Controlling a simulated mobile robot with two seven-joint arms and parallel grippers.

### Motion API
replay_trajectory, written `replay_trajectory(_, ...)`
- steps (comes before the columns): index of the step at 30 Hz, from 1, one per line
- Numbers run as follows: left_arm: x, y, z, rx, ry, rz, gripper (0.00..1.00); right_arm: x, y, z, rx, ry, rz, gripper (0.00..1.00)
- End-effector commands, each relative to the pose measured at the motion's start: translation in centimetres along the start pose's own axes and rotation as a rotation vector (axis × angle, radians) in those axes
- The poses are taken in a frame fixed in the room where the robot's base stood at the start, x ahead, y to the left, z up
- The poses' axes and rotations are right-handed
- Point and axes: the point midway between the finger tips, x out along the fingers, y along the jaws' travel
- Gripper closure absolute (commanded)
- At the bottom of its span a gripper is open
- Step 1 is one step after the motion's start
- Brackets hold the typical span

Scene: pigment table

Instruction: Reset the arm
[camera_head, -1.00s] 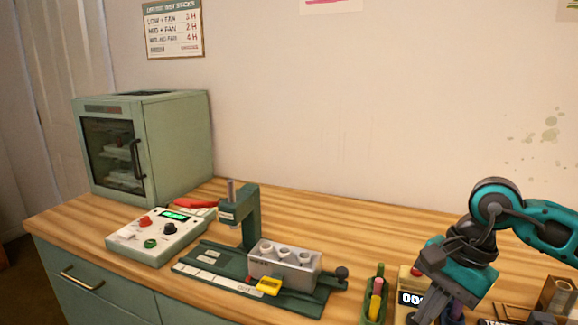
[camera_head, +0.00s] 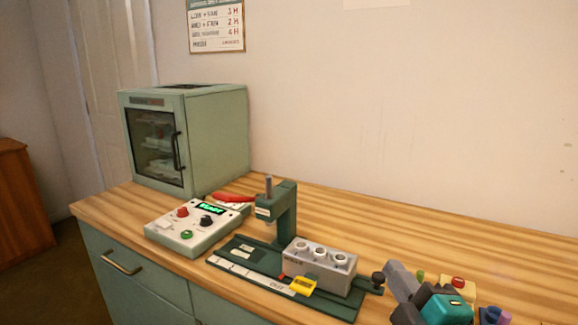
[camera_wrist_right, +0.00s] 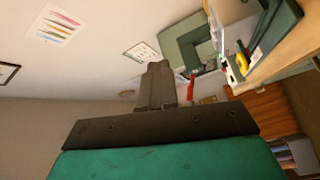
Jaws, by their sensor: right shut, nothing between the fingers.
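My right gripper (camera_head: 401,283) is at the lower right of the head view, just right of the press fixture, with its grey fingers together and nothing held. In the right wrist view the shut fingers (camera_wrist_right: 157,84) point up the picture, with the wall and the tilted table scene beyond. My left gripper shows in neither view.
A green oven-like cabinet (camera_head: 222,135) stands at the back left. In front are a control box (camera_head: 170,232) with a lit display and a press fixture (camera_head: 238,262) holding a grey block (camera_head: 318,268) with several holes. The wooden tabletop (camera_head: 420,235) behind them is clear.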

Motion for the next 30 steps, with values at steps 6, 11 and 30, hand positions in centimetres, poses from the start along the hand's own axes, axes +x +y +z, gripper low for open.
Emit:
replay_trajectory(6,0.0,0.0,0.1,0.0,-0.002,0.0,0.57,-7.2,-9.4,6.7,0.515,-0.49,-0.347,1.0)
replay_trajectory(11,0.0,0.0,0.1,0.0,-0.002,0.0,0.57,-12.5,-13.7,8.1,0.723,-0.734,-0.509,1.0)
replay_trajectory(30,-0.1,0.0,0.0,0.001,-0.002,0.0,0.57,-21.3,-21.1,7.8,1.043,-1.064,-0.726,1.0)
